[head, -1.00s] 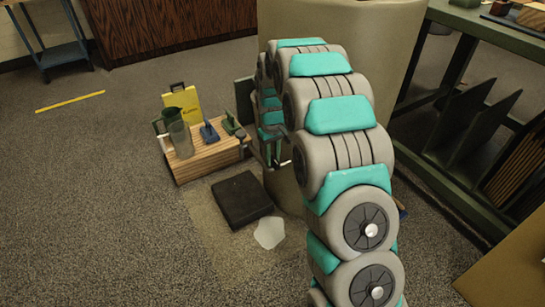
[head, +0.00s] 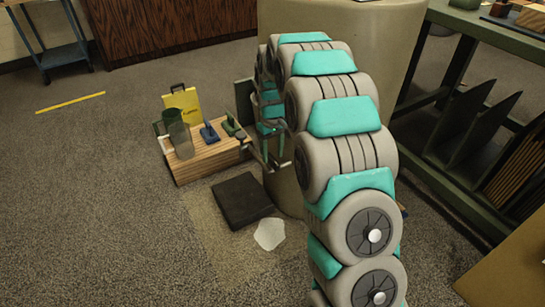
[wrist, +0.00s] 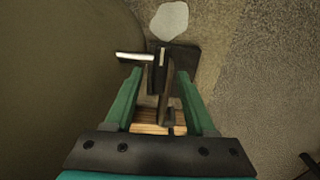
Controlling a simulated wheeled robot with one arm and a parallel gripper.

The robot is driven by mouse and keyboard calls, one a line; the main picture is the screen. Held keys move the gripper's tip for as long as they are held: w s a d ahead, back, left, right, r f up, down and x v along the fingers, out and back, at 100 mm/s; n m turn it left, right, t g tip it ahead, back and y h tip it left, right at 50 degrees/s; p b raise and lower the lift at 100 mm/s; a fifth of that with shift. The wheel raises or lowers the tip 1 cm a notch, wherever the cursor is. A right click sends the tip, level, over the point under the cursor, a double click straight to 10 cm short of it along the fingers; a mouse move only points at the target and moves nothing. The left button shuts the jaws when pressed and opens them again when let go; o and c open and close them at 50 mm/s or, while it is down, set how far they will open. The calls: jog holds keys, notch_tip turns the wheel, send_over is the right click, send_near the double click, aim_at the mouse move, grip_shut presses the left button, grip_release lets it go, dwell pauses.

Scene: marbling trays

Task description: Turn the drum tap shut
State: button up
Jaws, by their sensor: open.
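The drum (head: 335,35) is a large beige cylinder behind my arm; its curved wall fills the left of the wrist view (wrist: 60,75). In the wrist view, the tap (wrist: 135,57) shows as a pale metal rod by the drum wall, joined to a dark body and a dark upright bar (wrist: 165,95). My gripper (wrist: 160,80) points down with its two green fingers apart, one on each side of this bar. I see gaps beside it, and cannot tell if either finger touches. In the head view my gripper (head: 272,155) is small and partly hidden by my arm.
A pale puddle (head: 269,234) lies on the floor beside a black slab (head: 242,202). A green rack (head: 460,190) stands to the right. Floor at left is open.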

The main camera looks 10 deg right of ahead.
aim_at(272, 159)
notch_tip(272, 159, up, 4)
jog(key=shift+w+r, duration=0.1)
jog(key=shift+r, duration=0.55)
jog(key=s+r+m+p, duration=0.1)
jog(key=s+r, duration=0.3)
jog(key=s, duration=1)
jog(key=s+r+m+g+p, duration=0.1)
jog(key=s+r, duration=0.3)
jog(key=s, duration=1.1)
jog(key=s+r+m+p, duration=0.1)
jog(key=s+r+p, duration=0.2)
jog(key=s, duration=1.2)
jog(key=shift+r+m+g, duration=0.4)
jog(key=shift+r, duration=0.3)
